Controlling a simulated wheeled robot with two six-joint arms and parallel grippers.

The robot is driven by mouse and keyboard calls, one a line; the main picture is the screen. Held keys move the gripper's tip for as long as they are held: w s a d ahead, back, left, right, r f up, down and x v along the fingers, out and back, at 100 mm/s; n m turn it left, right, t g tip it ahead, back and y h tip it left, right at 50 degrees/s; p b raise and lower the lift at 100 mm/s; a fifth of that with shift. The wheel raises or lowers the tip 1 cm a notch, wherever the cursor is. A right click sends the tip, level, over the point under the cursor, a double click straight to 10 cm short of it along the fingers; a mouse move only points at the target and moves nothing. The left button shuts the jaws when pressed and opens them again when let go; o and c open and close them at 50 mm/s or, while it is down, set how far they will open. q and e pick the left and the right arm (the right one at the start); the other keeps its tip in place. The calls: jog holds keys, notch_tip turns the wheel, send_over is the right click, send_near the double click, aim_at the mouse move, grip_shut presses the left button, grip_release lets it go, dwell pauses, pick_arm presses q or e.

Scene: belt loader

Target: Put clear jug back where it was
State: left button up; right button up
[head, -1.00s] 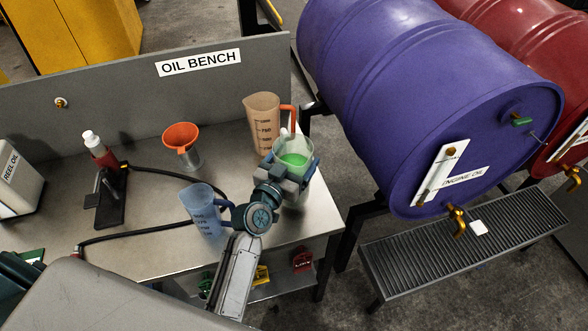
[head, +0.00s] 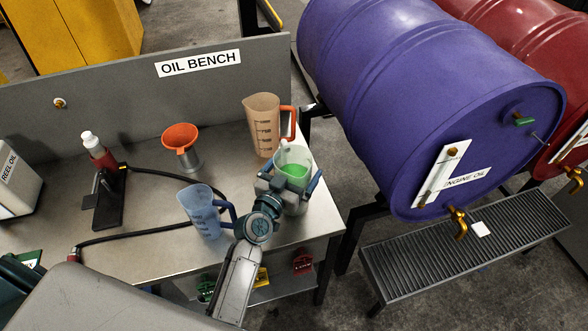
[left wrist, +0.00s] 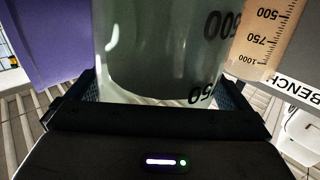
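The clear jug (head: 297,204) holds green liquid and is upright over the right front part of the oil bench (head: 140,240). My left gripper (head: 291,180) has its fingers on both sides of the jug and looks shut on it. In the left wrist view the jug (left wrist: 160,60) fills the space between the fingers, with its printed scale on the right. The jug's base is partly hidden by my gripper, so I cannot tell if it touches the bench. My right gripper is not in view.
A tan jug (head: 263,125) with an orange handle stands just behind. A blue jug (head: 203,215) stands left of my wrist. An orange funnel (head: 180,138) and a hose (head: 150,232) are farther left. A purple drum (head: 420,90) is beyond the bench's right edge.

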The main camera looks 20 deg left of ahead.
pick_arm(q)
jog(key=shift+r, duration=0.2)
jog(key=s+a+b, duration=0.2)
jog(key=s+b, duration=0.2)
jog(key=s, duration=0.7)
jog(key=shift+s+a, duration=0.15)
jog(key=shift+s, duration=0.25)
jog(key=shift+f, duration=0.15)
